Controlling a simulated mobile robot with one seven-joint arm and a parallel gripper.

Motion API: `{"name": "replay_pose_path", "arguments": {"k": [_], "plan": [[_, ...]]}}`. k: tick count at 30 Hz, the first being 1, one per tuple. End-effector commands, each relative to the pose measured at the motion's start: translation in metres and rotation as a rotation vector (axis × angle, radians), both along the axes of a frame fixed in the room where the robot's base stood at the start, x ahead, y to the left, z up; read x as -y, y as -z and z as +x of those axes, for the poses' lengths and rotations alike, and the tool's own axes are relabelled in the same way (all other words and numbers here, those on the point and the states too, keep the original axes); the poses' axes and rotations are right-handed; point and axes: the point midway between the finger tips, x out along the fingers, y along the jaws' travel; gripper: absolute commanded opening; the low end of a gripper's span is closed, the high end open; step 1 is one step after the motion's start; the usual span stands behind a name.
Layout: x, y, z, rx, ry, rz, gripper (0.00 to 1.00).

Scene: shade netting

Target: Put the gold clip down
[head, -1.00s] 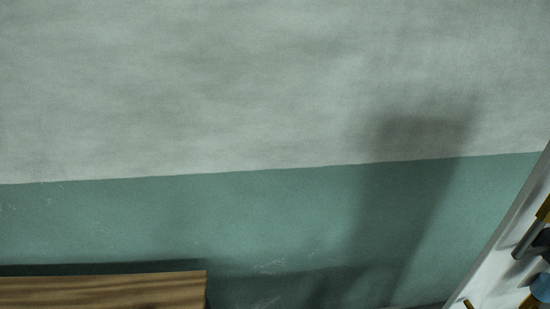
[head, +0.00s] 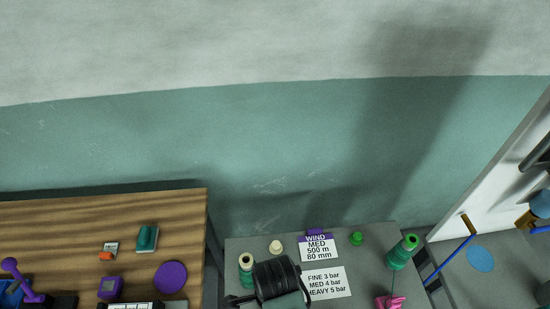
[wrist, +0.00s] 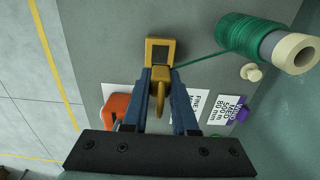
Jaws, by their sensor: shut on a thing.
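The gold clip (wrist: 160,41) has a square frame with a dark middle and a narrow hooked part. In the wrist view, my gripper (wrist: 161,78) has its two blue fingers shut on it. The clip is over the grey table (wrist: 115,50); I cannot tell whether it touches the top. A green cord runs from the clip to a spool of green cord (wrist: 245,36). In the head view the clip is not visible, and a dark part that looks like my arm covers that part of the grey table.
Near the clip are white cards (head: 324,283), a purple-topped card (head: 318,246), a cream peg (head: 275,246) and an orange thing (wrist: 115,106). A green spool (head: 402,252) and pink thing (head: 388,301) stand right. A wooden table (head: 60,225) with several things is left.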

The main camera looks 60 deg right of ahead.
Motion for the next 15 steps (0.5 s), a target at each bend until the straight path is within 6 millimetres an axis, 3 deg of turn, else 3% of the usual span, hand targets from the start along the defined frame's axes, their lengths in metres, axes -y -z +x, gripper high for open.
{"name": "replay_pose_path", "arguments": {"k": [3,15], "plan": [[-0.001,0.020,-0.001,-0.004,0.000,0.003,0.00],[0.000,0.067,-0.001,-0.002,0.000,0.001,0.00]]}}
